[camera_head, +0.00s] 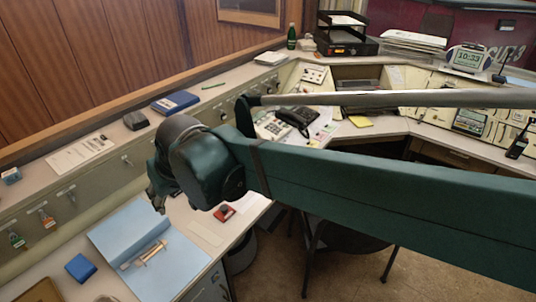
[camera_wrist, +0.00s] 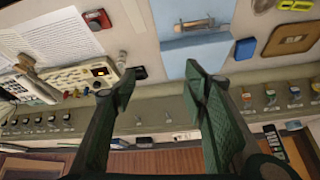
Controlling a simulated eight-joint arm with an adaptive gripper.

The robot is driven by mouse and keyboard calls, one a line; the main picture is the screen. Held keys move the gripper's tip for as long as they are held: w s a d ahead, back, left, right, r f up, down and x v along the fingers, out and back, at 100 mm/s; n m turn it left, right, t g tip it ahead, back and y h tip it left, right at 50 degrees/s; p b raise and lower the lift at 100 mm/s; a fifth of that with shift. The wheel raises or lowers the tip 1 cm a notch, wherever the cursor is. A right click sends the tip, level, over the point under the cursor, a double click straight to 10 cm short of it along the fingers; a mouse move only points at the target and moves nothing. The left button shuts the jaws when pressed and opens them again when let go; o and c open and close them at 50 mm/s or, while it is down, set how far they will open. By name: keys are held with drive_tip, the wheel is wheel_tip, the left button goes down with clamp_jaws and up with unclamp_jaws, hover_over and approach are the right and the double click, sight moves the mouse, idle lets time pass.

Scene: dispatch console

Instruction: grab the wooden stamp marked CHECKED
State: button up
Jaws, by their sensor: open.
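A wooden-handled item (camera_head: 151,252), which looks like a stamp, lies on its side on a light blue folder (camera_head: 108,237) on the lower desk. It also shows in the wrist view (camera_wrist: 194,23), on the folder (camera_wrist: 196,57). No CHECKED marking is legible on it. My gripper (camera_head: 157,192) is above the desk, behind and to the upper right of the folder in the head view, partly hidden by my own arm. In the wrist view my gripper (camera_wrist: 160,88) has its two fingers wide apart with nothing between them, and the wooden item is beyond the tips.
A small blue box (camera_head: 80,267) lies left of the folder. A red item (camera_head: 224,212) lies to its right. Hanging keys (camera_head: 47,218) line the raised panel behind. A brown board (camera_head: 42,291) is at the bottom left. A black telephone (camera_head: 298,118) stands farther back.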

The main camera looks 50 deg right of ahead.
drive_tip(key=w+d+m+g+p, duration=0.15)
drive_tip(key=w+d, duration=0.25)
drive_tip(key=d, duration=0.5)
drive_tip(key=w+d+m+g+p, duration=0.1)
drive_tip(key=w+d+m+p, duration=0.25)
drive_tip(key=d, duration=0.45)
drive_tip(key=w+d+m+g+p, duration=0.1)
drive_tip(key=w+d+m, duration=0.1)
drive_tip(key=w+d, duration=0.5)
drive_tip(key=s+d+f+m+p, duration=0.1)
drive_tip(key=d+f, duration=0.3)
drive_tip(key=d, duration=0.5)
drive_tip(key=s+d+f+m+g+p, duration=0.1)
drive_tip(key=d+f, duration=0.4)
drive_tip(key=d, duration=0.5)
drive_tip(key=s+d+f+m+g+p, duration=0.1)
drive_tip(key=s+d+f+m+p, duration=0.2)
drive_tip(key=d, duration=0.7)
drive_tip(key=shift+d+f+m+y, duration=0.15)
drive_tip(key=shift+f+m+y, duration=0.15)
drive_tip(key=shift+f+m, duration=0.4)
drive_tip(key=shift+s+d+f+g, duration=0.25)
drive_tip(key=shift+d+f, duration=0.25)
drive_tip(key=shift+f, duration=0.1)
drive_tip(key=shift+f, duration=1.2)
drive_tip(key=shift+f, duration=0.1)
